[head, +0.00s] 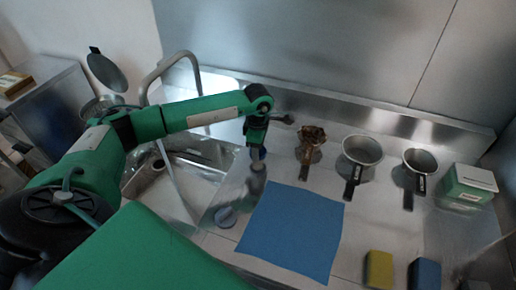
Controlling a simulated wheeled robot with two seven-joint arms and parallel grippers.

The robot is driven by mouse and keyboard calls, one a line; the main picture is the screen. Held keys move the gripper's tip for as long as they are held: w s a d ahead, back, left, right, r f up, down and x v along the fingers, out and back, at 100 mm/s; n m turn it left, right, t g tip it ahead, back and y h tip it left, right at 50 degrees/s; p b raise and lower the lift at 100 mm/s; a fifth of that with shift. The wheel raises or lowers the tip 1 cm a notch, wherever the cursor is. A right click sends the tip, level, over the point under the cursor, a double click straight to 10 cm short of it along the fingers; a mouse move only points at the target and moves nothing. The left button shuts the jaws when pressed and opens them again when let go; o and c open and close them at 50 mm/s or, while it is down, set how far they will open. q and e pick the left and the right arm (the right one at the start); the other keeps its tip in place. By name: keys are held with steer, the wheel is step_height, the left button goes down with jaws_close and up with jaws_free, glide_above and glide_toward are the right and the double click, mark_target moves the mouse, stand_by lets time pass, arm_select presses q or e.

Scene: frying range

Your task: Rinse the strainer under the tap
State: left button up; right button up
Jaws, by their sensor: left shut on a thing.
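A strainer (309,142) filled with brown scraps rests on the steel counter, its handle towards the front. The tap (163,66), a bent steel pipe, arches at the back left, partly behind my left arm. The sink (205,150) lies below that arm. My left gripper (258,153) points down over the counter between sink and strainer, left of the strainer and apart from it. It is shut on a small grey upright piece (257,173), too unclear to name. My right gripper is not in view.
A blue cloth (293,232) lies in front. A yellow sponge (379,269), a blue block (424,274) and a green-white box (468,187) are at right. A round grey piece (225,217) stands near the sink.

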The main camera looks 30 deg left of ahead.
arm_select(q)
steer(key=o, duration=1)
steer(key=shift+r, duration=0.15)
step_height(320, 180, up, 14)
steer(key=b, duration=0.3)
steer(key=shift+f+b, duration=0.2)
steer(key=shift+b, duration=0.15)
steer(key=shift+r, duration=0.1)
